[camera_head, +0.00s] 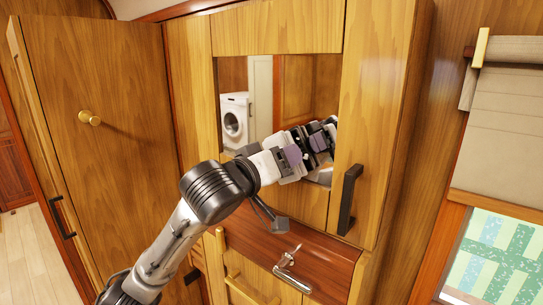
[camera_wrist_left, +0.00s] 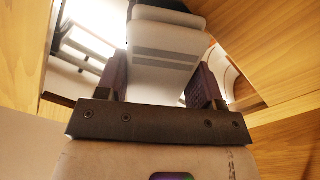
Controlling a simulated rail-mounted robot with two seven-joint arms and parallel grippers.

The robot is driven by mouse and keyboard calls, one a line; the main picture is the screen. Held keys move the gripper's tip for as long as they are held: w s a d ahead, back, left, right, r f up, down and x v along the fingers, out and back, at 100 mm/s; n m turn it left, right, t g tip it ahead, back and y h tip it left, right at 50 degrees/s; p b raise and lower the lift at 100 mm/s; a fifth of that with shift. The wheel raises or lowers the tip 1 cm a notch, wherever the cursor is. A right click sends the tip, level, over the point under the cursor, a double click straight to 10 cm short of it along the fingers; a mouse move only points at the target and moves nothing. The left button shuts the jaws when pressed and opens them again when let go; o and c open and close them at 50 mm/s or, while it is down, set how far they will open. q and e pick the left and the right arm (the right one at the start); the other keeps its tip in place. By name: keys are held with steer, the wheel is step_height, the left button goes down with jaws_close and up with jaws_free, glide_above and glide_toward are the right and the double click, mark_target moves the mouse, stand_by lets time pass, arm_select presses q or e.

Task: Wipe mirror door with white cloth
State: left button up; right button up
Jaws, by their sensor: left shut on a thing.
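The mirror door (camera_head: 262,85) is a mirror panel set in a wooden cabinet front, in the middle of the head view. My left gripper (camera_head: 304,150) is up at the lower right part of the mirror, with its reflection just beyond it. In the left wrist view, the gripper (camera_wrist_left: 160,88) is shut on a white cloth (camera_wrist_left: 160,60) with grey stripes, held between its two dark fingers. In the head view the cloth is hard to make out behind the hand. I cannot tell whether it touches the glass. My right gripper is not in view.
A black handle (camera_head: 349,200) stands right of the mirror. Below are a reddish-brown ledge (camera_head: 310,250) and a metal lever handle (camera_head: 291,275). A wooden door (camera_head: 105,150) with a brass knob (camera_head: 90,118) stands at left. The washing machine shows only as a reflection.

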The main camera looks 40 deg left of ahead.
mark_target(309, 162)
arm_select(q)
steer(key=shift+s+d+p, duration=0.15)
steer(key=shift+d+p, duration=0.4)
steer(key=shift+d, duration=1.9)
steer(key=shift+a+f, duration=0.1)
steer(key=shift+a, duration=1.2)
steer(key=shift+a+p, duration=0.35)
steer(key=shift+a, duration=2)
steer(key=shift+w+a+p, duration=0.3)
steer(key=shift+a+p, duration=0.15)
steer(key=shift+p, duration=0.55)
steer(key=shift+d, duration=0.65)
